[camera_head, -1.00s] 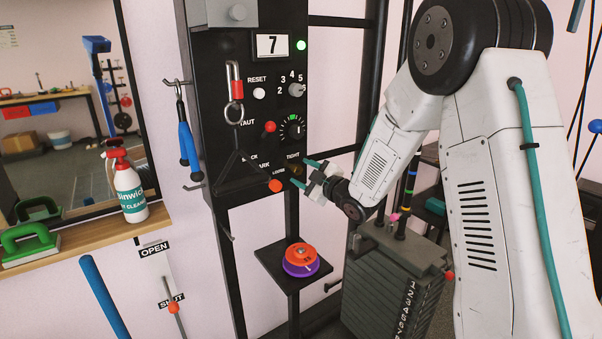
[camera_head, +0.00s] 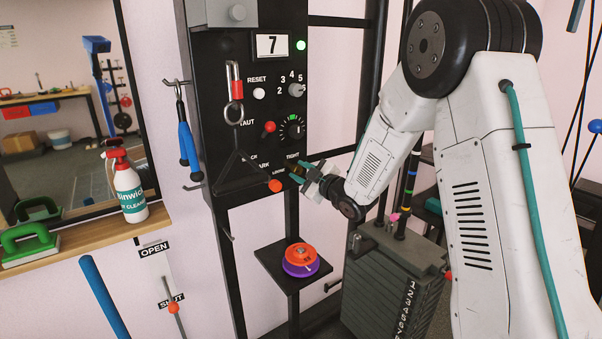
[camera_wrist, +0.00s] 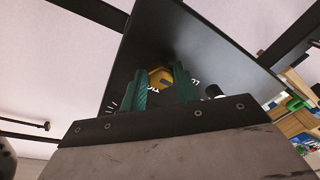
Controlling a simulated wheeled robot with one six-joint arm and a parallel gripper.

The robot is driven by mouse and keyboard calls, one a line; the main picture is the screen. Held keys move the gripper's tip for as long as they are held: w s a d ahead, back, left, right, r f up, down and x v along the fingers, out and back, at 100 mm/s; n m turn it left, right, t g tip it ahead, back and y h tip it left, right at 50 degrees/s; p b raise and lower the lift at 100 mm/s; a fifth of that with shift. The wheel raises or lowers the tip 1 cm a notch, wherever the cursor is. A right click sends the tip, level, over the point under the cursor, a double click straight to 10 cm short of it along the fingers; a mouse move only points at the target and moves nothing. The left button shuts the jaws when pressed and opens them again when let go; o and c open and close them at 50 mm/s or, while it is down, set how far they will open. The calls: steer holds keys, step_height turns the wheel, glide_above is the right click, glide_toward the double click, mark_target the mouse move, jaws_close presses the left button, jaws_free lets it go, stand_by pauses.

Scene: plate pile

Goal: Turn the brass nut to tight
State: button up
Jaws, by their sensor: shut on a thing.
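The brass nut (camera_wrist: 161,76) shows in the wrist view as a yellow shape on the black panel (camera_wrist: 215,50), between the green fingers of my gripper (camera_wrist: 160,84). In the head view my gripper (camera_head: 303,170) is at the panel's lower right, by the "TIGHT" label (camera_head: 292,155). The fingers are shut on the nut, and they and the gripper body hide most of it. The "LOOSE" label is partly covered and small. I cannot tell how far the nut is turned.
An orange-knobbed lever (camera_head: 275,186) is just left of my gripper. Below, a small shelf (camera_head: 266,258) holds orange and purple discs (camera_head: 301,258). Grey weights (camera_head: 385,290) stand at the right.

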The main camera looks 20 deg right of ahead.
steer(key=m, duration=0.4)
steer(key=shift+a+f+m+t, duration=0.1)
steer(key=shift+f+m+t, duration=0.05)
steer(key=shift+m+t, duration=0.2)
steer(key=m, duration=0.5)
steer(key=shift+s, duration=0.1)
steer(key=m+t, duration=0.1)
steer(key=m, duration=0.3)
steer(key=shift+m+h, duration=0.35)
steer(key=shift+h, duration=0.05)
steer(key=shift+m+h, duration=0.3)
steer(key=shift+m, duration=1.7)
steer(key=o, duration=1)
steer(key=shift+c, duration=0.2)
